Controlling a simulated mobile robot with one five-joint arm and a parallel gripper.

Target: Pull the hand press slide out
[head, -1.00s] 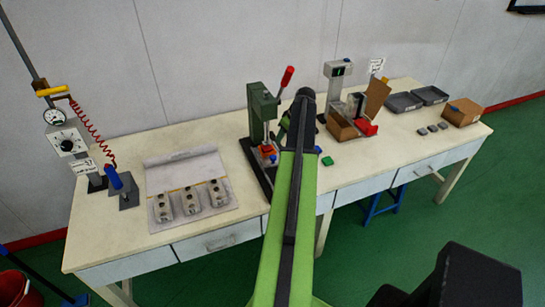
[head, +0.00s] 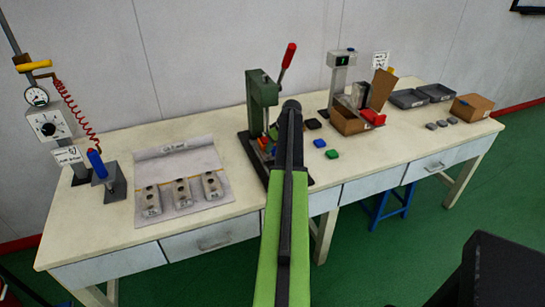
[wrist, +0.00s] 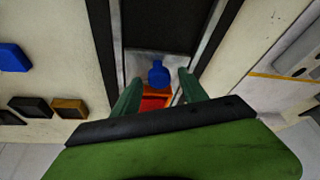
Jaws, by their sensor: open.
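The hand press (head: 262,92) has a green column and a red-tipped lever raised up, and it stands mid-table. Its base is partly hidden by my arm in the head view. In the wrist view, a grey metal slide (wrist: 138,65) with a blue knob (wrist: 159,74) lies between dark rails. An orange-red block (wrist: 154,102) sits on the near side of the knob. My gripper (wrist: 160,77) is open, with its two green fingers on either side of the knob and block. I cannot tell whether the fingers touch them. My gripper is hidden in the head view.
Small black (head: 313,124), blue (head: 319,143) and green (head: 332,154) pieces lie right of the press. A grey mat (head: 210,157) with metal moulds lies to the left. A scale stand (head: 340,80) and cardboard box (head: 350,122) stand to the right. The front table strip is mostly clear.

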